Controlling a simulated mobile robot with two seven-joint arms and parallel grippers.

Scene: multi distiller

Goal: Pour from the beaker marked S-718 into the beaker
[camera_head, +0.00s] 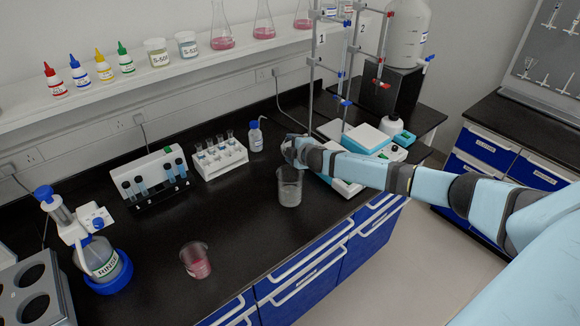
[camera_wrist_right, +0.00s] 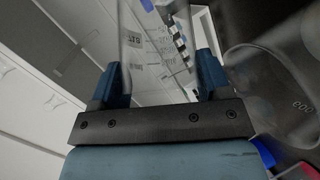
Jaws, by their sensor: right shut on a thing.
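My right arm reaches in from the right, and its gripper (camera_head: 290,150) is over the bench. In the right wrist view the gripper (camera_wrist_right: 160,85) is shut on a clear glass beaker (camera_wrist_right: 150,45) with volume marks and a partly readable label that seems to end in 718. The held beaker looks tilted in that view; its contents cannot be made out. A clear glass beaker (camera_head: 289,188) shows just in front of the gripper, apparently upright on the bench. A small beaker with pink liquid (camera_head: 196,262) stands at the front. My left gripper is out of view.
A bottle in a blue-based stand (camera_head: 103,262) is at left. A tube rack (camera_head: 219,159) and a blue-capped bottle (camera_head: 256,137) stand behind. Burette stands (camera_head: 313,70) and white-and-blue devices (camera_head: 366,138) are close to my right arm. The bench middle is clear.

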